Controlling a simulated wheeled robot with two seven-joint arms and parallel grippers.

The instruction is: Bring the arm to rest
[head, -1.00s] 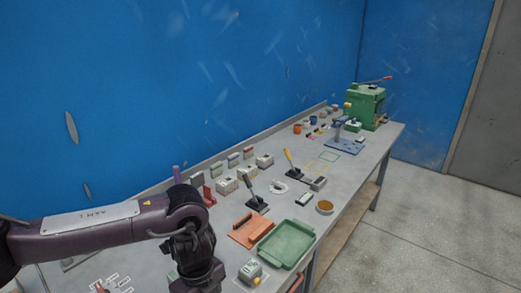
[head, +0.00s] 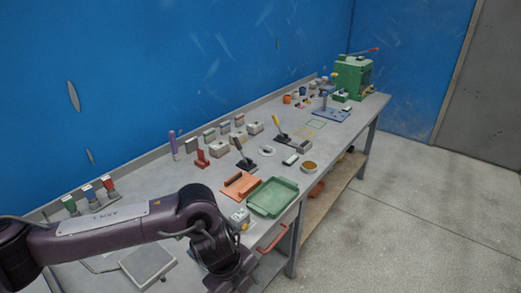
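My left arm (head: 110,228) comes in from the left and reaches over the near part of the grey workbench (head: 145,190). Its elbow is bent and the wrist links point down toward the bottom edge of the head view. The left gripper's fingers cannot be made out; they are hidden or cut off below the picture. My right arm and gripper do not show.
A green tray (head: 273,198), an orange holder (head: 240,185) and a small white-green box (head: 240,217) lie near the arm. A square grey plate (head: 148,264) sits below it. A green machine (head: 352,78) stands at the far end. Floor at right is clear.

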